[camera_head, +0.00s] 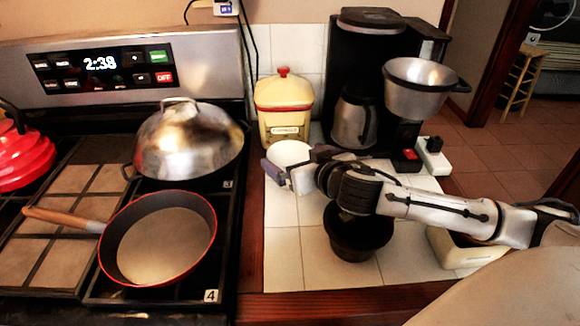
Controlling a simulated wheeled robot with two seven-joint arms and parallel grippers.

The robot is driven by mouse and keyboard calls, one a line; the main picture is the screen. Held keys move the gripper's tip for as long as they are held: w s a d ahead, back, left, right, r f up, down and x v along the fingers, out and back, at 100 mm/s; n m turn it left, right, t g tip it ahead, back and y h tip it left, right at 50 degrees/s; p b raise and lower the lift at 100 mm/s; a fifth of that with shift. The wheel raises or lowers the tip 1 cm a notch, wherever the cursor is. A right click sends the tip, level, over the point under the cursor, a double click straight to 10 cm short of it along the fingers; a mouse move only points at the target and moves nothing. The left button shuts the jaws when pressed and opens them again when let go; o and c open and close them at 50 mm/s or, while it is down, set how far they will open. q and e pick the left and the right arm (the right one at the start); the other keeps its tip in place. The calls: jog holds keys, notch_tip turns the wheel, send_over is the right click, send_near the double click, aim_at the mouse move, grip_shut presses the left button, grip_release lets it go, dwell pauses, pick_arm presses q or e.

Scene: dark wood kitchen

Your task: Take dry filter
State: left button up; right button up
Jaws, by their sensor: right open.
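A white round filter (289,153), bowl-like in shape, is on the tiled counter in front of the cream canister. My right arm reaches in from the right, and my right gripper (290,170) is open at the filter's near side. Its fingers overlap the filter's lower edge in the picture; I cannot tell whether they touch it. A black round basket (352,240) sits on the tiles below my right wrist, partly covered by it. My left gripper is not in view.
A cream canister with red trim (284,110) and a black coffee maker (370,50) with a metal funnel (420,88) stand behind. A red-rimmed pan (160,240) and a domed pot (187,140) occupy the stove. Tiles (283,255) left of the basket are clear.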

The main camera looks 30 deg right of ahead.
jog(key=shift+w+f, duration=0.2)
jog(key=shift+w, duration=0.2)
jog(key=c, duration=1.3)
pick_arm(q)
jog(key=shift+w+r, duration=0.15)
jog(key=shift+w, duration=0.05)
pick_arm(e)
jog(key=shift+o, duration=0.2)
jog(key=shift+d+r, duration=0.1)
